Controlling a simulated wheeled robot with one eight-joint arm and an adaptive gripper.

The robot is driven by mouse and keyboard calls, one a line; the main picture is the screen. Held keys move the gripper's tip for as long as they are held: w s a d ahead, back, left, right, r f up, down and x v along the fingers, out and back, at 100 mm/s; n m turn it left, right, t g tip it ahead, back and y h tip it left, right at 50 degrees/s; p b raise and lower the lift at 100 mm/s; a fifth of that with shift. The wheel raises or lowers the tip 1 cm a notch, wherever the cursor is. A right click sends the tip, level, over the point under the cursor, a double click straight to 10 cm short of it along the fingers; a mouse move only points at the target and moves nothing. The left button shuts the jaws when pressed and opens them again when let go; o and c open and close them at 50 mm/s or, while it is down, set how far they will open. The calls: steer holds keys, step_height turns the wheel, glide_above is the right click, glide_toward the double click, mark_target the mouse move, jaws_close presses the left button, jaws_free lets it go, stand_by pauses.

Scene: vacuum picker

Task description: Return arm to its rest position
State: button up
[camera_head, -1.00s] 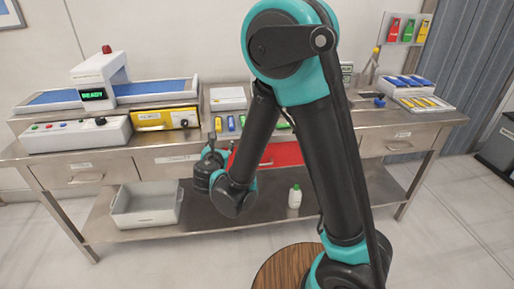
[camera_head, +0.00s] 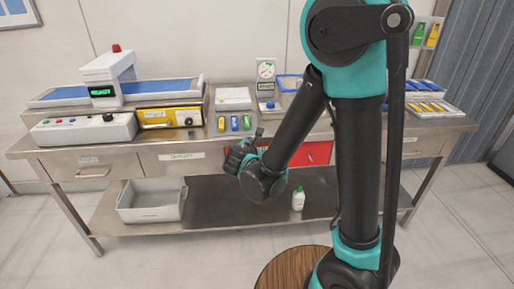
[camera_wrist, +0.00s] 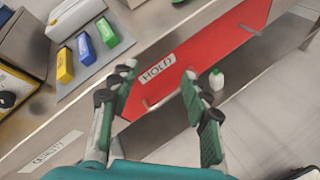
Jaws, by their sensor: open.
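My arm, black and teal, rises at the right of the head view and bends down in front of the steel workbench (camera_head: 200,158). My gripper (camera_wrist: 158,95) is open and empty in the wrist view, its two fingers apart. Between and beyond the fingers is the red drawer front (camera_wrist: 210,40) labelled HOLD. In the head view my wrist hides part of this red drawer (camera_head: 318,153), and the fingers themselves are hard to make out.
Yellow, blue and green blocks (camera_head: 234,124) lie on the bench top. A conveyor machine (camera_head: 105,80) stands at the left and a dial scale (camera_head: 266,72) at the back. A grey bin (camera_head: 150,203) and a white bottle (camera_head: 298,200) are on the lower shelf.

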steer(key=s+d+f+m+g+h, duration=0.1)
steer(key=s+d+f+m+g, duration=0.2)
steer(key=d+m, duration=0.5)
steer(key=s+d+f+m+g, duration=0.15)
steer(key=s+d+m, duration=0.35)
steer(key=d, duration=0.6)
steer(key=s+d+f+m+g+y, duration=0.2)
steer(key=s+d+m+g+y, duration=0.1)
steer(key=s+m, duration=0.8)
steer(key=d+m+g, duration=0.1)
steer(key=m, duration=0.1)
steer(key=shift+s+d+f+m, duration=0.15)
steer(key=shift+s+f+m, duration=0.05)
steer(key=shift+s+m, duration=0.2)
steer(key=shift+w, duration=0.1)
steer(key=shift+c, duration=0.3)
